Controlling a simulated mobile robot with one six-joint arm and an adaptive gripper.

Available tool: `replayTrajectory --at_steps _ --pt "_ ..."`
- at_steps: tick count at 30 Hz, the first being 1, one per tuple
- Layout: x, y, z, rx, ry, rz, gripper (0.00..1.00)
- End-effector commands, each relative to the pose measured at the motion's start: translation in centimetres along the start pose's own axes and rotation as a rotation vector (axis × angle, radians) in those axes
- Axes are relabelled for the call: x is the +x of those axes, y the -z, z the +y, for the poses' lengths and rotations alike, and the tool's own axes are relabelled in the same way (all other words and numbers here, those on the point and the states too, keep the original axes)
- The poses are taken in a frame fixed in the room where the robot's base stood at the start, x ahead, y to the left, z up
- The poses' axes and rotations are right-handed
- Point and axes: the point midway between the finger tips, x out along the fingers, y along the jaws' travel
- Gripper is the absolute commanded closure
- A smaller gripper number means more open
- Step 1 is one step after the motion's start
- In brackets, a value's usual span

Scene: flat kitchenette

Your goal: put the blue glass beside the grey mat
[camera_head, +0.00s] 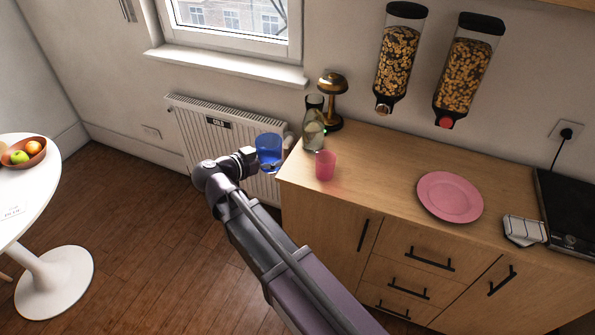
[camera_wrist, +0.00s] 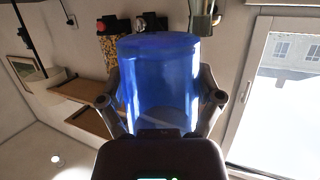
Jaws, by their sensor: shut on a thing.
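The blue glass (camera_head: 269,148) is held by my gripper (camera_head: 257,158) in the air, left of the wooden counter's left end and in front of the radiator. In the wrist view the blue glass (camera_wrist: 158,75) fills the middle, with one finger of my gripper (camera_wrist: 162,103) on each side of it. The gripper is shut on the glass. I see no grey mat in either view.
On the counter (camera_head: 390,175) stand a pink cup (camera_head: 325,166), a glass carafe (camera_head: 314,130), a gold lamp (camera_head: 332,90) and a pink plate (camera_head: 450,197). A white round table (camera_head: 35,185) with a fruit bowl (camera_head: 22,153) stands left.

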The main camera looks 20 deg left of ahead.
Motion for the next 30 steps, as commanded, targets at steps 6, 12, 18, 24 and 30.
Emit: replayTrajectory --at_steps 6,12,18,24,30 --pt "-0.3 -0.1 -0.2 -0.001 0.004 0.001 0.75" --pt "-0.6 -0.3 -0.4 -0.003 0.009 0.001 0.75" --pt "-0.4 -1.6 -0.4 -0.004 0.011 0.001 0.75" --pt "0.4 -4.1 -0.3 -0.004 0.012 0.001 0.75" --pt "1.5 -7.2 -0.1 -0.004 0.013 0.001 0.75"
